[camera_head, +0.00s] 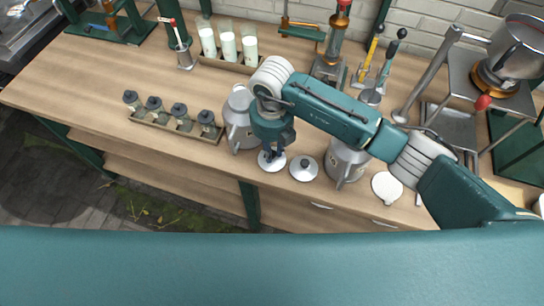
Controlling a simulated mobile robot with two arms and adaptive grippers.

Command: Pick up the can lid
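A round pale metal can lid (264,166) lies at the front edge of the wooden bench, directly below my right gripper (273,153). The gripper points down and its fingers reach to the middle of this lid, hiding most of its knob. I cannot tell whether the fingers are shut on the knob. A second lid (304,173) with a dark knob lies just to its right. A metal can (238,118) stands behind and left of the gripper. Another can (346,163) stands to the right, partly under my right arm. My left gripper is not in view.
A wooden rack of small dark-capped jars (178,131) stands left on the bench (100,67). White-filled glasses (228,48) stand at the back. A flat white disc (387,187) lies right. Tools and a metal pot (515,55) crowd the back right.

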